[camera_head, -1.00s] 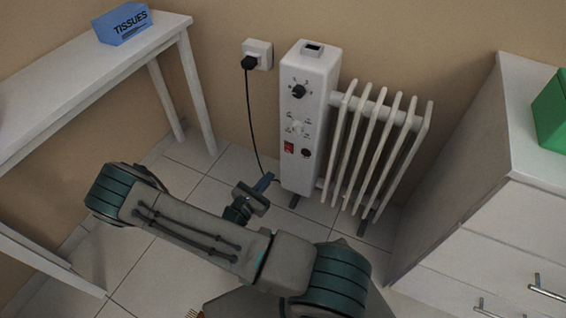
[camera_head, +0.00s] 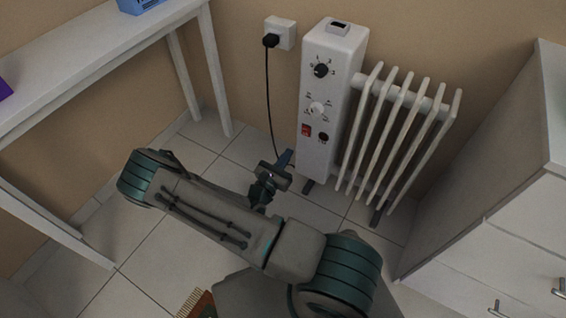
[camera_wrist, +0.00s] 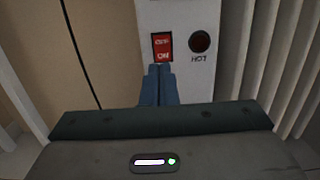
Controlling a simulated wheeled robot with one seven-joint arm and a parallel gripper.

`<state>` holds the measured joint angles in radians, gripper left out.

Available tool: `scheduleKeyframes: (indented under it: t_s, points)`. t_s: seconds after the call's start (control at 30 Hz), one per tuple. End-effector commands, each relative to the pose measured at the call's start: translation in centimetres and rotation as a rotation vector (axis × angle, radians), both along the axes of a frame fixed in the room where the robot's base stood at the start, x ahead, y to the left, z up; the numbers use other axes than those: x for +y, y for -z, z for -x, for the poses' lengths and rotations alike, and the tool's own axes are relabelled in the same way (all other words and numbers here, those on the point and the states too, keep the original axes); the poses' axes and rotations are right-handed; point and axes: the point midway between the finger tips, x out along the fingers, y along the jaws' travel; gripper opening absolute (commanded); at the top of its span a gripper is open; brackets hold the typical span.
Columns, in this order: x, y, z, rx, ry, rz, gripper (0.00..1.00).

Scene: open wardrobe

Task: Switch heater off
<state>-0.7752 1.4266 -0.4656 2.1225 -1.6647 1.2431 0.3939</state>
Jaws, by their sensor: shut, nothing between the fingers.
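The white oil heater (camera_head: 331,95) stands on the tiled floor against the wall. Its control panel carries a black dial (camera_head: 321,70), a white dial (camera_head: 317,108), a red switch (camera_head: 306,131) and a dark round lamp (camera_head: 323,137). My gripper (camera_head: 288,158) is shut and empty, low in front of the panel. In the wrist view its blue fingertips (camera_wrist: 159,70) appear just below the switch; I cannot tell whether they touch it.
A black cord (camera_head: 269,95) runs from the wall socket (camera_head: 281,33) down beside the heater. White ribs (camera_head: 405,125) extend to its right. A white table (camera_head: 100,45) stands left, a white drawer cabinet (camera_head: 500,180) right.

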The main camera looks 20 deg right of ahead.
Motion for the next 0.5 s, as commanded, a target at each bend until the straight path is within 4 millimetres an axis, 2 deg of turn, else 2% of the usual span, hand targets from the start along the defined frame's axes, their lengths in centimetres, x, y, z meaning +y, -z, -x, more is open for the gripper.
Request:
scheduleKeyframes:
  t_s: [0.2, 0.5]
  points:
    - [-3.8, -0.2, -2.9, -0.003, 0.003, 0.000, 0.00]
    - [-6.8, -0.8, -5.3, -0.002, 0.001, -0.001, 0.00]
